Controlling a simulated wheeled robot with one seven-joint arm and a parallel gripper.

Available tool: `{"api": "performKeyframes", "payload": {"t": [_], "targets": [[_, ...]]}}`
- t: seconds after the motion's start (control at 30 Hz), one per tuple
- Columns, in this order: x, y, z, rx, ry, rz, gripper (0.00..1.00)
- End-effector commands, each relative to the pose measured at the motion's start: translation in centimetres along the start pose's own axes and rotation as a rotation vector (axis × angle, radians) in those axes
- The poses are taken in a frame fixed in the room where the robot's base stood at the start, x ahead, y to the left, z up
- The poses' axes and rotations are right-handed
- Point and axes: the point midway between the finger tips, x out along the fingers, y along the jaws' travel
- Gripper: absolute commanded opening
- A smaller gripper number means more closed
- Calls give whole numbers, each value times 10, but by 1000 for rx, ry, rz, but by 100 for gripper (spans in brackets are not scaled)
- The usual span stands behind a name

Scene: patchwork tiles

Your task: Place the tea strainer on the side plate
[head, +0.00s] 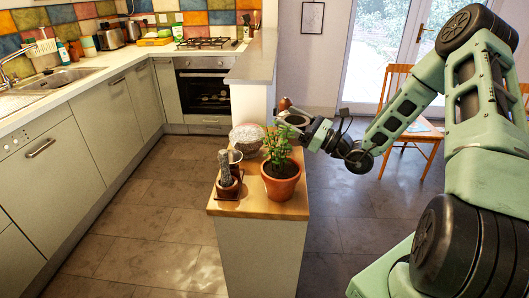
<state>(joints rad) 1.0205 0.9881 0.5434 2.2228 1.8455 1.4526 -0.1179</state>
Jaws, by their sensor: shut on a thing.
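My gripper (312,131) is over the far end of the narrow wooden-topped counter, behind the potted plant. It is shut on a small dark, round-rimmed thing (296,119), which looks like the tea strainer; its details are too small to be sure. It cannot be told whether this thing is touching anything below. I cannot make out the side plate; the plant and gripper hide part of the counter's far end.
A brown-topped object (285,103) stands near my gripper. Wooden chairs (397,82) stand behind my arm.

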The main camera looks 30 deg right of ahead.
Motion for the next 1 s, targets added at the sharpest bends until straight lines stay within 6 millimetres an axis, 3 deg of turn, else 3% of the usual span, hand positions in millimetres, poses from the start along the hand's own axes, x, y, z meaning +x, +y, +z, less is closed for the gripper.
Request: {"api": "performKeyframes", "payload": {"t": [0.13,0.6,1.0], "targets": [[-8,0,-27,5,1,-1,47],[-26,0,-80,1,0,-1,47],[-28,0,-86,0,0,-1,47]]}}
